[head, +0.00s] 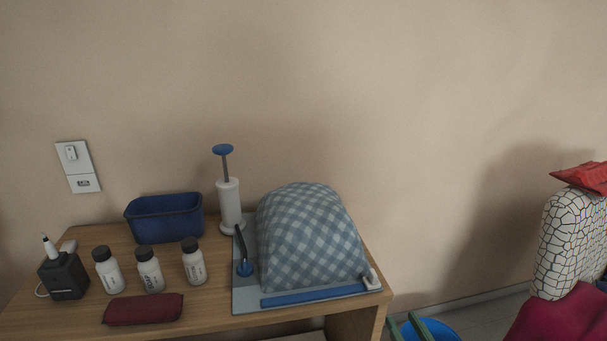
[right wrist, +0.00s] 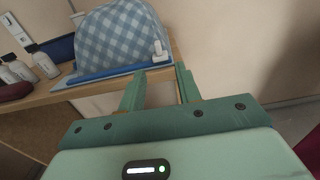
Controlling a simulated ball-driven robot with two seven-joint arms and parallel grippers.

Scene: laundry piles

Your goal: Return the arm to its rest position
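My right gripper (head: 407,325) shows its green fingers at the bottom edge of the head view, just right of the table's front corner. In the right wrist view the gripper (right wrist: 161,75) is open, with a clear gap between the fingers and nothing held. Its fingers point toward the edge of the wooden table (head: 215,318) and the blue checked dome (head: 310,240) on it. My left gripper is not in view.
Dark blue bin (head: 165,220), white pump (head: 229,205), several bottles (head: 194,265) and maroon pouch (head: 143,309) sit on the table. Piled cloth (head: 575,245) stands at right. Wall behind.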

